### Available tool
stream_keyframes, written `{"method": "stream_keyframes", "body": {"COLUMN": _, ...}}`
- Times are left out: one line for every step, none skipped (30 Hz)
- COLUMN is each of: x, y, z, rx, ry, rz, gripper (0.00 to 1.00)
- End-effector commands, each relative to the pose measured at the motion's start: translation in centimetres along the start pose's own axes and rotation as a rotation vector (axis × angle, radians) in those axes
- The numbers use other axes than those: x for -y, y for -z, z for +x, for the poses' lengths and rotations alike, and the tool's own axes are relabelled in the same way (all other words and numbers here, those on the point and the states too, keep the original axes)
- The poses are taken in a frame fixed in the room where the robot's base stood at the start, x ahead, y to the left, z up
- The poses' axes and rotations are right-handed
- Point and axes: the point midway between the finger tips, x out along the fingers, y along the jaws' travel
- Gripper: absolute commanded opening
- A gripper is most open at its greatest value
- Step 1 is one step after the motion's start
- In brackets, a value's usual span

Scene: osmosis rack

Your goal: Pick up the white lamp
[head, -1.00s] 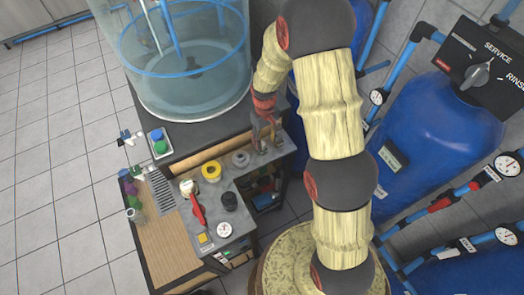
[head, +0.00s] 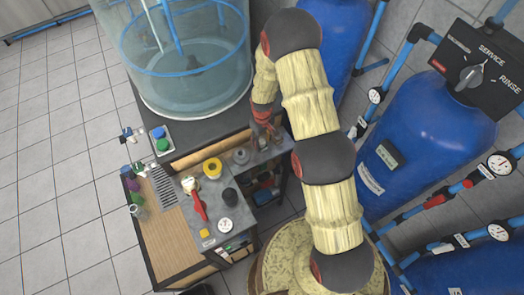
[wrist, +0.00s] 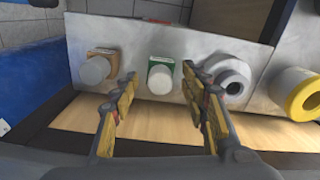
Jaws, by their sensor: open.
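I cannot tell which one the task means. My gripper (wrist: 160,88) is open and empty, its fingers to either side of the green-based lamp. In the head view my gripper (head: 266,132) is over the far right end of the counter and hides the lamps there.
A grey ring-shaped part (wrist: 230,75) is close to my right finger, with a yellow ring (wrist: 299,94) further right. The counter also holds a red-handled valve (head: 198,205), a black knob (head: 230,195) and a gauge (head: 228,226). A clear tank (head: 190,85) and blue tanks (head: 430,120) stand around.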

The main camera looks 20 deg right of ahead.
Motion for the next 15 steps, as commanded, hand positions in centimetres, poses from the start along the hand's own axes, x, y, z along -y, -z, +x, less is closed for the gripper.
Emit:
{"method": "stream_keyframes", "body": {"x": -0.01, "y": 0.03, "z": 0.25, "rx": -0.001, "ry": 0.000, "rz": 0.000, "gripper": 0.45}}
{"method": "stream_keyframes", "body": {"x": -0.02, "y": 0.05, "z": 0.38, "rx": -0.001, "ry": -0.001, "rz": 0.000, "gripper": 0.45}}
{"method": "stream_keyframes", "body": {"x": -0.02, "y": 0.05, "z": 0.50, "rx": -0.002, "ry": -0.001, "rz": 0.000, "gripper": 0.45}}
{"method": "stream_keyframes", "body": {"x": -0.01, "y": 0.05, "z": 0.57, "rx": -0.002, "ry": -0.001, "rz": 0.000, "gripper": 0.45}}
{"method": "stream_keyframes", "body": {"x": -0.01, "y": 0.05, "z": 0.60, "rx": -0.002, "ry": -0.001, "rz": 0.000, "gripper": 0.45}}
{"method": "stream_keyframes", "body": {"x": -0.01, "y": 0.05, "z": 0.62, "rx": -0.002, "ry": -0.001, "rz": 0.000, "gripper": 0.45}}
{"method": "stream_keyframes", "body": {"x": -0.01, "y": 0.04, "z": 0.62, "rx": -0.002, "ry": -0.001, "rz": 0.000, "gripper": 0.45}}
{"method": "stream_keyframes", "body": {"x": -0.01, "y": 0.05, "z": 0.61, "rx": -0.002, "ry": -0.001, "rz": 0.000, "gripper": 0.45}}
{"method": "stream_keyframes", "body": {"x": -0.01, "y": 0.04, "z": 0.61, "rx": -0.002, "ry": -0.001, "rz": 0.000, "gripper": 0.45}}
{"method": "stream_keyframes", "body": {"x": 0.00, "y": 0.03, "z": 0.61, "rx": -0.001, "ry": -0.001, "rz": 0.000, "gripper": 0.45}}
{"method": "stream_keyframes", "body": {"x": 0.00, "y": 0.03, "z": 0.61, "rx": -0.001, "ry": -0.001, "rz": 0.000, "gripper": 0.44}}
{"method": "stream_keyframes", "body": {"x": 0.00, "y": 0.03, "z": 0.61, "rx": -0.001, "ry": -0.001, "rz": 0.000, "gripper": 0.42}}
{"method": "stream_keyframes", "body": {"x": 0.00, "y": 0.03, "z": 0.61, "rx": -0.001, "ry": -0.001, "rz": 0.000, "gripper": 0.40}}
{"method": "stream_keyframes", "body": {"x": 0.00, "y": 0.03, "z": 0.60, "rx": -0.001, "ry": -0.001, "rz": 0.000, "gripper": 0.38}}
{"method": "stream_keyframes", "body": {"x": 0.00, "y": 0.02, "z": 0.60, "rx": -0.001, "ry": 0.000, "rz": 0.000, "gripper": 0.36}}
